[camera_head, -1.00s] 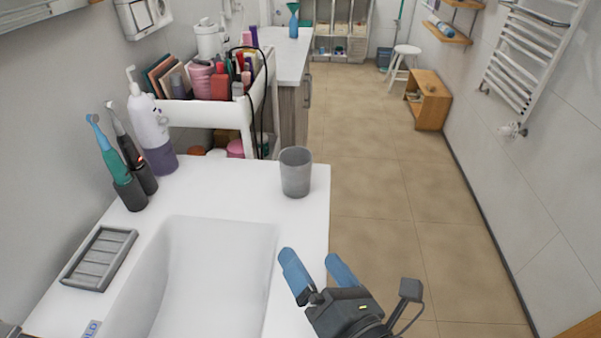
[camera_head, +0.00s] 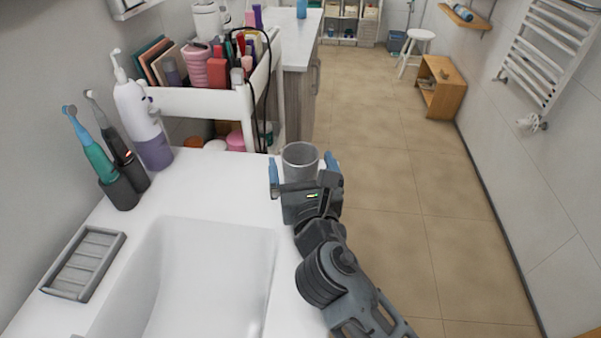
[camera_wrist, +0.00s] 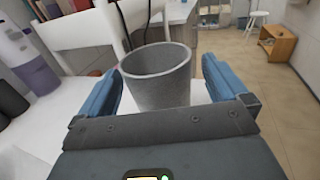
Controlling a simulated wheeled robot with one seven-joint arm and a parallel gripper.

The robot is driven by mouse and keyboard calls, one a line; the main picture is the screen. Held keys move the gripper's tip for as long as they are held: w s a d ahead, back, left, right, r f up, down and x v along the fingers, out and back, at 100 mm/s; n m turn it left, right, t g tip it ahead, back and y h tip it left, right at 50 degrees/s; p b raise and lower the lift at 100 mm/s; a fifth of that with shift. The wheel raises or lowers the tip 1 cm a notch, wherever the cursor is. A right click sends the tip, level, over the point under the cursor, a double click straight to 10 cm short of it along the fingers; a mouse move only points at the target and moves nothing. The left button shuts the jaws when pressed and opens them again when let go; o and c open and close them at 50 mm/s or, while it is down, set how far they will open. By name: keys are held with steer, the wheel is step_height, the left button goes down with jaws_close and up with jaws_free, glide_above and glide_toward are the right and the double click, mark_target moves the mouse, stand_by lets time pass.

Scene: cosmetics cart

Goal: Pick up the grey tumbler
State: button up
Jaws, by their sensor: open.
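The grey tumbler (camera_head: 300,160) stands upright and open-topped near the far right corner of the white sink counter (camera_head: 215,195). In the wrist view the tumbler (camera_wrist: 157,80) sits between the two blue fingers, with a small gap visible on each side. My gripper (camera_head: 302,172) is open, with one finger to the left and one to the right of the tumbler. The gripper body hides the tumbler's lower part in the head view.
A soap bottle (camera_head: 142,125) and toothbrushes in dark holders (camera_head: 120,192) stand at the left. A grey soap dish (camera_head: 84,264) lies beside the basin (camera_head: 205,280). Behind the tumbler is a white cart (camera_head: 205,103) full of cosmetics. Right of the counter is open floor.

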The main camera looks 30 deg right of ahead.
mark_target(298, 153)
steer(key=shift+x, duration=1.55)
steer(key=shift+a, duration=0.1)
steer(key=c, duration=1.1)
